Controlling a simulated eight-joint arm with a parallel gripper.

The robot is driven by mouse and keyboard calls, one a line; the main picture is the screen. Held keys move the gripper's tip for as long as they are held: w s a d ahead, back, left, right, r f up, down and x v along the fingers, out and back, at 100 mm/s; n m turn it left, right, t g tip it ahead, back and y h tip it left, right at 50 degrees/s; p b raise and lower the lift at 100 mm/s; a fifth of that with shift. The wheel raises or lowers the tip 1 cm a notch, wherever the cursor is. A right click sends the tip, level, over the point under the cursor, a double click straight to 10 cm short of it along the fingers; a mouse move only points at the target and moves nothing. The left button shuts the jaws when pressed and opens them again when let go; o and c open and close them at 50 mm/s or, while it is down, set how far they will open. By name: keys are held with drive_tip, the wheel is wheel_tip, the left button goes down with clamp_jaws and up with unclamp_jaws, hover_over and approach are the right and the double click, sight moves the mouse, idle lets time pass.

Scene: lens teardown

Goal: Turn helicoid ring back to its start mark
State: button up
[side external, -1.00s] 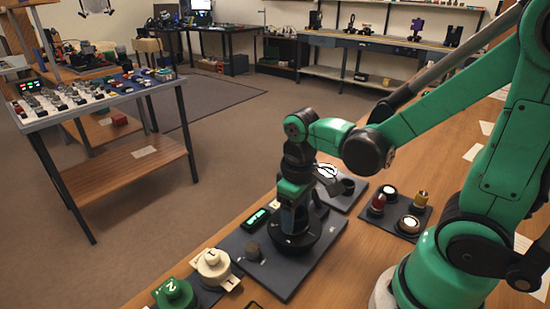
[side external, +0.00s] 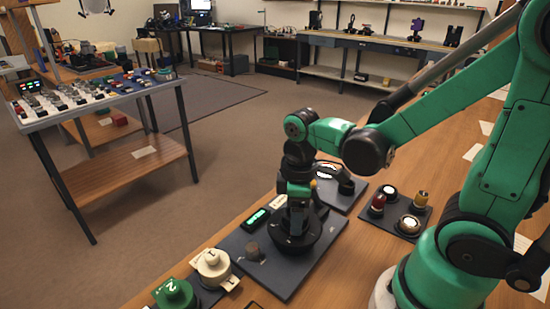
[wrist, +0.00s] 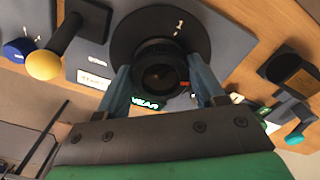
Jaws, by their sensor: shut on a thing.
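The black helicoid ring (wrist: 160,50) stands upright above a wide black disc in the wrist view. The disc (wrist: 198,38) carries a white "1" and a short white line near its far edge. My gripper (wrist: 162,90) has its two blue-grey fingers on opposite sides of the ring, shut on it. A small orange-red mark shows by the right finger. In the side view my gripper (side external: 294,225) points straight down over the disc (side external: 318,238) and hides most of the ring.
A cream "1" piece (side external: 212,264) and a green "2" piece (side external: 174,293) stand to the left. A dark tray with several parts (side external: 400,232) lies to the right.

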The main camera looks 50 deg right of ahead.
sight(288, 212)
drive_tip(key=o, duration=1.3)
drive_tip(key=shift+r, duration=2.8)
drive_tip(key=m+t, duration=0.2)
drive_tip(key=t, duration=0.1)
drive_tip(key=shift+w+a+r+m, duration=0.25)
drive_tip(key=shift+w+r+m, duration=0.1)
drive_tip(key=shift+w+m, duration=0.05)
drive_tip(key=shift+w+a+r+m+t, duration=0.1)
drive_tip(key=shift+w+r+m+t, duration=0.15)
drive_tip(key=shift+m+t, duration=0.45)
drive_tip(key=m+t, duration=0.1)
drive_tip(key=w+r+m+t, duration=0.1)
drive_tip(key=shift+a+r+m+t, duration=0.1)
drive_tip(key=shift+a+m+t, duration=0.1)
drive_tip(key=shift+m+t, duration=0.2)
